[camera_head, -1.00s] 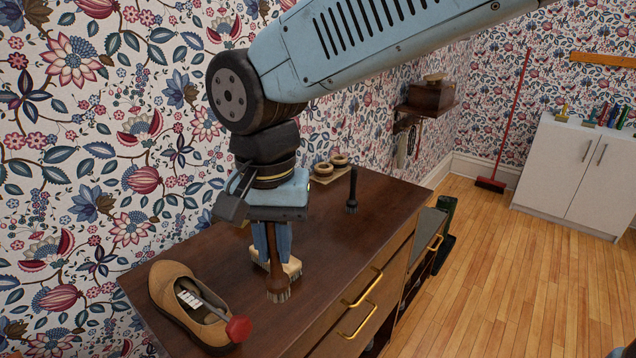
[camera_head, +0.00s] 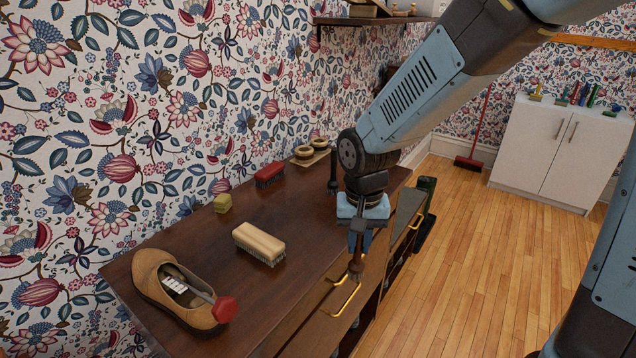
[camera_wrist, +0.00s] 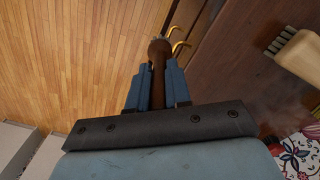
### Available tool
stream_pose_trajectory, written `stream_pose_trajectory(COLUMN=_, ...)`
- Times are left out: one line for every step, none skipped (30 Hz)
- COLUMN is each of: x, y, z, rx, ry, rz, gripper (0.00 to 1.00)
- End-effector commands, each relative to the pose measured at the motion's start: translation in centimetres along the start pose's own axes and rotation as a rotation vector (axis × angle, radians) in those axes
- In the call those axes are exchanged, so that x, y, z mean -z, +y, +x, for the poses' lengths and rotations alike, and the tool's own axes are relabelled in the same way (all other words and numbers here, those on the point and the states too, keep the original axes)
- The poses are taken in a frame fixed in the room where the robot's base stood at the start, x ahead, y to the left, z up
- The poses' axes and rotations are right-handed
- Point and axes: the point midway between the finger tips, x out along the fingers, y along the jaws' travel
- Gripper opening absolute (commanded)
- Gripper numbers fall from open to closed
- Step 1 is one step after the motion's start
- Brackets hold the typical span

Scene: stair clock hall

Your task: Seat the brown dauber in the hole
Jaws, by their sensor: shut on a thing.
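The brown dauber (camera_head: 355,266) hangs bristle end down from my gripper (camera_head: 359,240). In the wrist view the dauber (camera_wrist: 158,52) sits between the two blue fingers (camera_wrist: 157,85), which are shut on it. In the head view the gripper is at the front edge of the dark wooden dresser top (camera_head: 215,292), near the brass drawer handles. A light wooden rack (camera_head: 310,158) with two round rings stands at the back of the dresser. I cannot tell whether these rings are the hole. A black dauber (camera_head: 333,176) stands upright beside the rack.
A brown shoe (camera_head: 170,290) with a red-ended tool in it, a pale brush (camera_head: 259,243), a yellow-green block (camera_head: 222,203) and a red brush (camera_head: 269,175) are on the dresser. A wall shelf (camera_head: 375,19) hangs above.

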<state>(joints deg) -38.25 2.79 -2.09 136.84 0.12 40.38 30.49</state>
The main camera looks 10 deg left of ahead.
Motion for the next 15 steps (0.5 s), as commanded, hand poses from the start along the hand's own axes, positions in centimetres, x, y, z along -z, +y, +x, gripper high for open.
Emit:
stream_pose_trajectory(x=1.4, y=1.7, z=1.6, rx=-0.004, ry=-0.007, rz=0.017, gripper=0.00)
stream_pose_trajectory(x=2.1, y=2.6, z=2.4, rx=-0.004, ry=-0.007, rz=0.021, gripper=0.00)
stream_pose_trajectory(x=3.1, y=3.7, z=3.4, rx=-0.003, ry=-0.007, rz=0.025, gripper=0.00)
stream_pose_trajectory(x=3.9, y=4.5, z=4.2, rx=-0.003, ry=-0.007, rz=0.027, gripper=0.00)
stream_pose_trajectory(x=4.6, y=5.3, z=4.9, rx=-0.003, ry=-0.007, rz=0.030, gripper=0.00)
stream_pose_trajectory(x=5.5, y=6.3, z=5.9, rx=-0.003, ry=-0.007, rz=0.034, gripper=0.00)
stream_pose_trajectory(x=6.2, y=7.1, z=6.6, rx=-0.003, ry=-0.006, rz=0.036, gripper=0.00)
stream_pose_trajectory(x=6.8, y=7.8, z=7.3, rx=-0.003, ry=-0.007, rz=0.038, gripper=0.00)
stream_pose_trajectory(x=7.7, y=8.8, z=8.2, rx=-0.002, ry=-0.006, rz=0.042, gripper=0.00)
stream_pose_trajectory(x=8.4, y=9.6, z=8.8, rx=-0.002, ry=-0.006, rz=0.046, gripper=0.00)
stream_pose_trajectory(x=9.1, y=10.2, z=9.5, rx=-0.002, ry=-0.005, rz=0.048, gripper=0.00)
stream_pose_trajectory(x=9.8, y=11.2, z=10.4, rx=-0.002, ry=-0.006, rz=0.051, gripper=0.00)
stream_pose_trajectory(x=10.5, y=11.9, z=11.1, rx=-0.002, ry=-0.005, rz=0.053, gripper=0.00)
stream_pose_trajectory(x=11.2, y=12.7, z=11.7, rx=-0.002, ry=-0.005, rz=0.057, gripper=0.00)
stream_pose_trajectory(x=12.0, y=13.6, z=12.6, rx=-0.001, ry=-0.006, rz=0.059, gripper=0.00)
